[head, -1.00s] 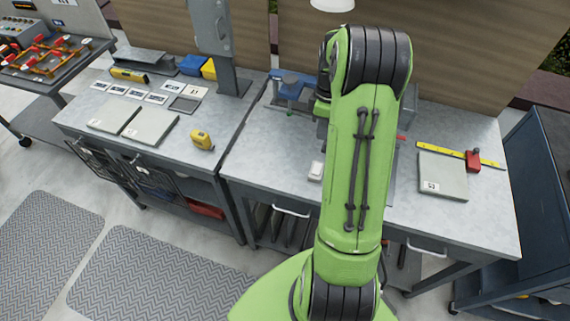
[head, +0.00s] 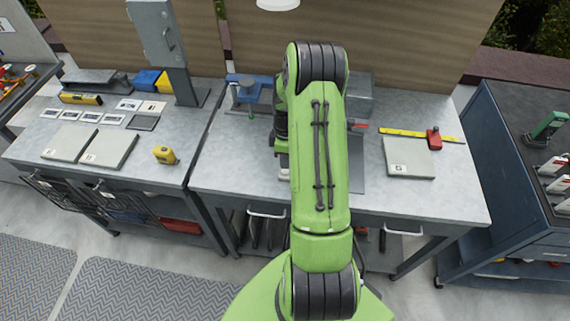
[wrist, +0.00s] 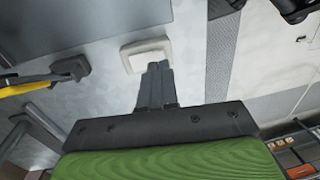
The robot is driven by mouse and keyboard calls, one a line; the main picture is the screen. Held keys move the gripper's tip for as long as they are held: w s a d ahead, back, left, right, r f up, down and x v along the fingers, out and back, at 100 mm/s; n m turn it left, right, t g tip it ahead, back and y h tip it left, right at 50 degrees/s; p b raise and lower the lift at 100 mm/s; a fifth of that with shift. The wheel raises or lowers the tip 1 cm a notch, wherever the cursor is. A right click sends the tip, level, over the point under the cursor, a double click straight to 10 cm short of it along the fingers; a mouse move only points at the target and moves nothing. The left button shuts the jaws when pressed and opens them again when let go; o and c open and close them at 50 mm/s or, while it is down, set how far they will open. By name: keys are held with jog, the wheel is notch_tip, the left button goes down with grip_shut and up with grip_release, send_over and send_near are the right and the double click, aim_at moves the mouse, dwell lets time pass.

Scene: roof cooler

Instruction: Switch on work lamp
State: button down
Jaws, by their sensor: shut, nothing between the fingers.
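A white lamp shade (head: 278,4), cut off by the top edge of the head view, hangs above the right-hand bench; I cannot tell whether it is lit. In the wrist view, a small white box (wrist: 146,54), like a switch block, sits on the grey bench top. My gripper (wrist: 158,68) is shut and empty, its fingertips right at the box's near edge. I cannot tell whether they touch it. In the head view my gripper is hidden behind my green arm.
The right-hand bench (head: 440,200) holds a blue vise (head: 245,92), a grey plate (head: 408,157), a yellow rule (head: 400,133) and a red block (head: 434,138). A yellow tape measure (head: 165,155) lies on the left bench. A dark tool cart (head: 500,140) stands at right.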

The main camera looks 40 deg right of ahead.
notch_tip(320, 180, down, 2)
jog(key=shift+a, duration=0.1)
